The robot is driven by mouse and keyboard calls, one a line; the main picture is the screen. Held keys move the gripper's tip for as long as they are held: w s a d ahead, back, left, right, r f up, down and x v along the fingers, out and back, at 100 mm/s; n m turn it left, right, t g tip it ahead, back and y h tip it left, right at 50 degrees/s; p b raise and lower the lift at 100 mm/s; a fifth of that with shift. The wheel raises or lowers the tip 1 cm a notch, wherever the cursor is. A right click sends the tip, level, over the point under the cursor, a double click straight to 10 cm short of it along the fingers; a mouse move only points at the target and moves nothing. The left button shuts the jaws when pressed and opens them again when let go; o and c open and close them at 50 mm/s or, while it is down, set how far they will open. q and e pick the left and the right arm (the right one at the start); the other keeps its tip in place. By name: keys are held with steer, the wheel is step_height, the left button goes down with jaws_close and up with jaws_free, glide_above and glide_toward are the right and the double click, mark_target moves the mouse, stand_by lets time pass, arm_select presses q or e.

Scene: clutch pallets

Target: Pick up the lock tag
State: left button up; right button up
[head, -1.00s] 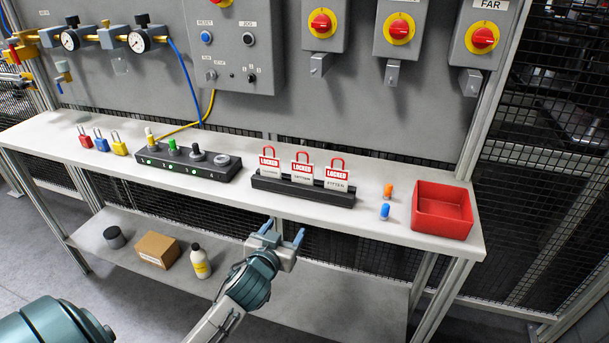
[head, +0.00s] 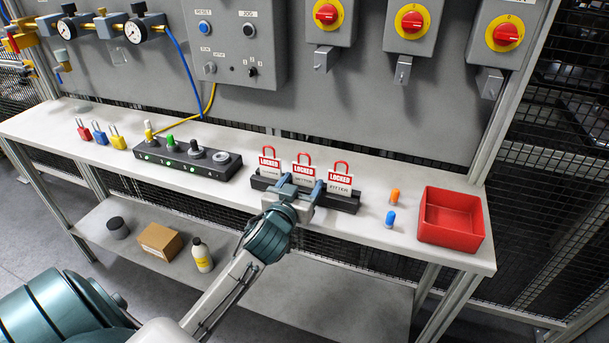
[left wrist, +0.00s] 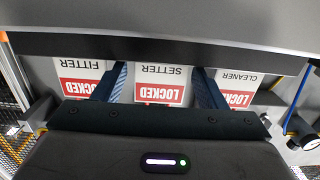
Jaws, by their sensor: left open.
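Three white lock tags with red LOCKED bands and red loops stand in a black rack (head: 350,203) on the bench: a CLEANER tag (head: 269,163), a SETTER tag (head: 303,169) in the middle and a FITTER tag (head: 340,179). My left gripper (head: 301,183) is open at the front of the rack, by the SETTER tag. In the left wrist view the tags show upside down. There the fingers (left wrist: 160,87) lie on either side of the SETTER tag (left wrist: 161,92), with the FITTER tag (left wrist: 80,70) and CLEANER tag (left wrist: 237,80) outside them. My right gripper is out of view.
A red tray (head: 452,217), an orange plug (head: 395,195) and a blue plug (head: 390,218) are to the right. A black block with knobs (head: 185,160) and several coloured padlocks (head: 100,134) stand to the left. A grey panel with switches rises behind the bench.

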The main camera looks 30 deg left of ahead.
mark_target(304, 178)
arm_select(q)
steer(key=x, duration=0.1)
steer(key=p+x, duration=0.1)
steer(key=x, duration=0.1)
steer(key=shift+w+a+r, duration=0.15)
steer(key=shift+w+r, duration=0.1)
steer(key=shift+w+a+f, duration=0.1)
steer(key=shift+w+f, duration=0.1)
steer(key=shift+w, duration=0.25)
steer(key=c, duration=0.7)
steer(key=shift+c, duration=0.2)
